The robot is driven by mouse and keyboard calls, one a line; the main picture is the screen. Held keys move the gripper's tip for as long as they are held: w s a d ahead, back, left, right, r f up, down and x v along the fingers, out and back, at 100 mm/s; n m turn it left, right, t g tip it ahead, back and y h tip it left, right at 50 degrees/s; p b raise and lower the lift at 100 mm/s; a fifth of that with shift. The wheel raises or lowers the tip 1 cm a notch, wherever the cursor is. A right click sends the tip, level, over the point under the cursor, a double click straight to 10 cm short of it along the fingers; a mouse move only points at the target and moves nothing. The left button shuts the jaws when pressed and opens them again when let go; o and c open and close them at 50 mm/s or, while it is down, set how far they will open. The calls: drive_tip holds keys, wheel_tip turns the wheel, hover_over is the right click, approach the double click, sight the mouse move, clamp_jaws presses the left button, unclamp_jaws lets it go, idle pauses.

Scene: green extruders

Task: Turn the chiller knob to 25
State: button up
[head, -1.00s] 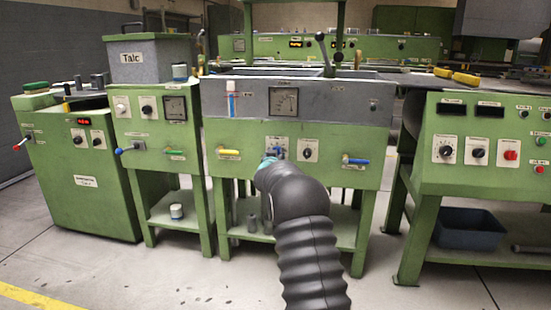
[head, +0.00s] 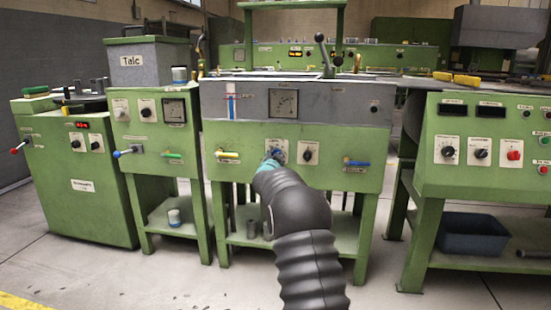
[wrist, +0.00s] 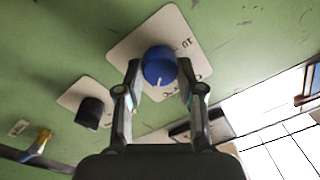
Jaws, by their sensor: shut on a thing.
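The blue knob (wrist: 159,66) sits on a pale label plate on a green panel in the wrist view. A white pointer line shows on its face, pointing toward the picture's bottom. My gripper (wrist: 157,72) is closed around the knob, one finger on each side. In the head view my gripper (head: 271,163) reaches the green front panel of the middle machine (head: 225,140), and my arm hides most of the knob. The numbers on its plate are mostly covered or too small to read.
A black knob (wrist: 90,112) on its own plate is beside the blue one. A yellow-handled valve (head: 228,155) and a blue-handled valve (head: 357,163) flank the knobs in the head view. A gauge (head: 284,103) is above. Open floor lies in front.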

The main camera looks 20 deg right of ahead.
idle(0.3)
drive_tip(key=o, duration=1.1)
drive_tip(key=shift+o, duration=0.2)
drive_tip(key=v, duration=1.2)
drive_tip(key=shift+f, duration=0.1)
